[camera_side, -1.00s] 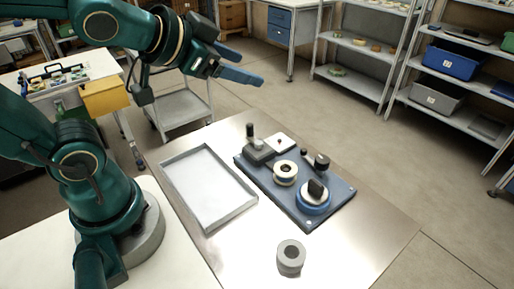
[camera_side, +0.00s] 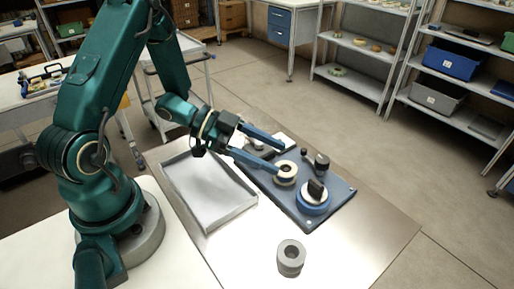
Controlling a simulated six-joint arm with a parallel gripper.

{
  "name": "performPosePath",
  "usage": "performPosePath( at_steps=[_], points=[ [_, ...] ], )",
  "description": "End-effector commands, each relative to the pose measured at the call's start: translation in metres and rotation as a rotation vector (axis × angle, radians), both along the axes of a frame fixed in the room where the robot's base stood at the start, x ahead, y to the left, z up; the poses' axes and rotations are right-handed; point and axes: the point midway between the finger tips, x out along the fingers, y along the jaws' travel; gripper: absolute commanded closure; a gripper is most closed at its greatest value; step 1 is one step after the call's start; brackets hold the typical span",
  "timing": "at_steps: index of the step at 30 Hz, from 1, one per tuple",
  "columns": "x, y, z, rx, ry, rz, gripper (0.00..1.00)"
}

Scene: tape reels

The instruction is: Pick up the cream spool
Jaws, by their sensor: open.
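The cream spool (camera_side: 286,180) stands on the blue base plate (camera_side: 325,212), near its middle. My gripper (camera_side: 281,160) is open, with its two blue fingers pointing right toward the spool. The near finger's tip overlaps the spool's left side in this view, and the far finger's tip lies just above and behind it. I cannot tell whether either finger touches the spool.
A blue round piece with a dark block (camera_side: 314,198) sits on the plate right of the spool. A dark knob (camera_side: 322,165) stands behind it. A grey tray (camera_side: 229,217) lies empty left of the plate. A grey ring (camera_side: 290,258) stands in front on the metal table.

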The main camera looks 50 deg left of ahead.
Motion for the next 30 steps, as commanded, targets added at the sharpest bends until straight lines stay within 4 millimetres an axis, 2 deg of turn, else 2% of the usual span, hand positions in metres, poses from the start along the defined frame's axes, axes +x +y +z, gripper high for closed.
performPosePath(
  at_steps=[3, 7, 18, 29, 30],
  points=[
    [-0.005, 0.005, -0.014, -0.031, 0.05, 0.034, 0.31],
    [-0.004, 0.006, -0.019, -0.041, 0.065, 0.05, 0.31],
    [0.02, -0.022, -0.034, -0.037, 0.063, 0.048, 0.31],
    [0.026, -0.027, -0.037, -0.036, 0.062, 0.053, 0.31],
    [0.026, -0.027, -0.037, -0.036, 0.062, 0.053, 0.35]
  ],
)
